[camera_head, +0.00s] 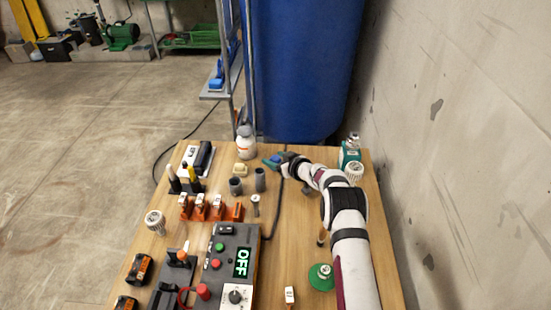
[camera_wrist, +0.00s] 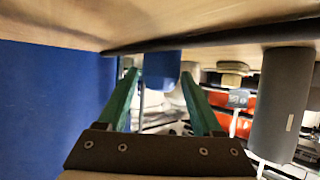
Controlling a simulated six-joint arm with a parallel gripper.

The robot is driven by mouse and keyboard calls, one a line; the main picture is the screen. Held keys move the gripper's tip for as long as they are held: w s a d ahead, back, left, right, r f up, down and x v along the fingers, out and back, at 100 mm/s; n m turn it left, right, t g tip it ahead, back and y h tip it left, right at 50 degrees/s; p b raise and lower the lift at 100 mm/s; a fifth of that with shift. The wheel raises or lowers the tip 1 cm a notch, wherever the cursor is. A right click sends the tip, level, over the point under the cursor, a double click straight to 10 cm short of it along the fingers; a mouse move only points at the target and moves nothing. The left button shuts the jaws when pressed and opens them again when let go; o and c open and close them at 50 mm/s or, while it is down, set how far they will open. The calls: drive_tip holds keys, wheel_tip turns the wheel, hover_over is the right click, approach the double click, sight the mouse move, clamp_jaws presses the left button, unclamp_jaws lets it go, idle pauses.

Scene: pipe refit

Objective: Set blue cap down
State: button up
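The blue cap (camera_wrist: 162,70) is between the green fingertips of my gripper (camera_wrist: 160,76) in the wrist view. The fingers look closed on its sides, with at most a thin gap on the left. In the head view my gripper (camera_head: 272,162) is low over the far part of the wooden table, and a small patch of blue shows at its tips. The wrist view is upside down, with the tabletop (camera_wrist: 190,20) along the top. The cap is close to the tabletop; I cannot tell whether it touches.
Two grey pipe pieces (camera_head: 260,180) (camera_head: 236,187) stand left of my gripper. A white bottle (camera_head: 246,142) stands at the far edge before the blue barrel (camera_head: 300,70). A black cable crosses the table. Orange holders (camera_head: 200,208) and a control box (camera_head: 232,262) are nearer.

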drive_tip(key=shift+o, duration=0.5)
drive_tip(key=shift+r, duration=0.1)
